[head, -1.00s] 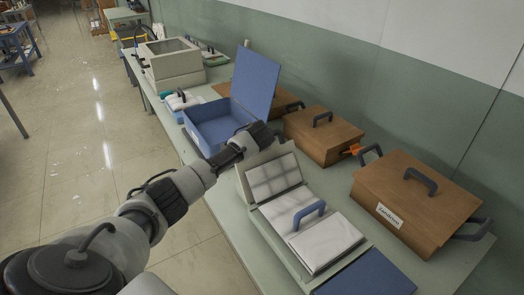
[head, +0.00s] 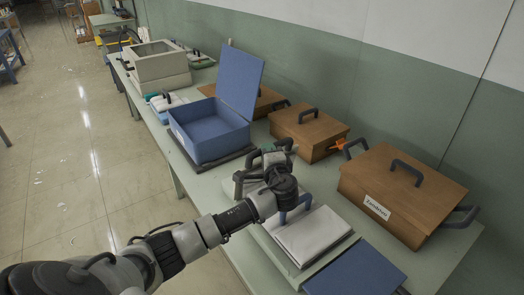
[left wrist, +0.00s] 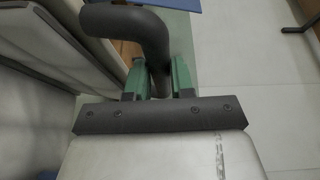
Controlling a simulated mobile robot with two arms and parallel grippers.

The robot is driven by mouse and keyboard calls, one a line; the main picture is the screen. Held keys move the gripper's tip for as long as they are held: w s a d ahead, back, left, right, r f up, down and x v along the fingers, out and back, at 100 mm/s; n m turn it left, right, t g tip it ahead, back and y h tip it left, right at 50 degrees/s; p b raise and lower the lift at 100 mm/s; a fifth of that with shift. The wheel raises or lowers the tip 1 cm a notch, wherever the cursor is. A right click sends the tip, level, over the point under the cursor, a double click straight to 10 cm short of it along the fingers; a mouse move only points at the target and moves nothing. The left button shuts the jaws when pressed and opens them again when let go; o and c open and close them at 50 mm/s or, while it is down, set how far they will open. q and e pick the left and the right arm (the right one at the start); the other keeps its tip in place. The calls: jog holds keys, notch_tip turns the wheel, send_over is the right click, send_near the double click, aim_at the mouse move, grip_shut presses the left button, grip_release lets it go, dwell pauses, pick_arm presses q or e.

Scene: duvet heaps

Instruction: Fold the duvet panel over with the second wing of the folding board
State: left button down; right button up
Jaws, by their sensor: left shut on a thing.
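The white duvet panel (head: 318,238) lies flat on the pale folding board (head: 283,262) at the front of the bench. A blue handle (head: 305,197) stands up at the panel's far side, partly behind my arm. My left gripper (head: 277,155) is over the far end of the board. In the left wrist view, its green fingers (left wrist: 159,78) are shut on a thick dark bent handle (left wrist: 128,22). My left wrist and gripper hide much of the board's far end, so I cannot tell the wing's exact tilt. My right gripper is not in view.
A blue open-lidded box (head: 208,133) stands beyond the board. Wooden cases (head: 306,133) and a labelled wooden case (head: 400,195) line the wall side. A flat blue panel (head: 352,272) lies at the near end. Open floor (head: 75,180) is at left.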

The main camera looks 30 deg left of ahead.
pick_arm(q)
jog(key=shift+s+d+f, duration=0.25)
jog(key=shift+d+f, duration=0.1)
jog(key=shift+d, duration=0.25)
jog(key=c, duration=1)
grip_release()
jog(key=shift+a, duration=0.1)
jog(key=shift+o, duration=0.2)
jog(key=b+v, duration=0.2)
jog(key=v, duration=0.8)
jog(key=shift+s+d+b, duration=0.25)
jog(key=shift+b, duration=0.1)
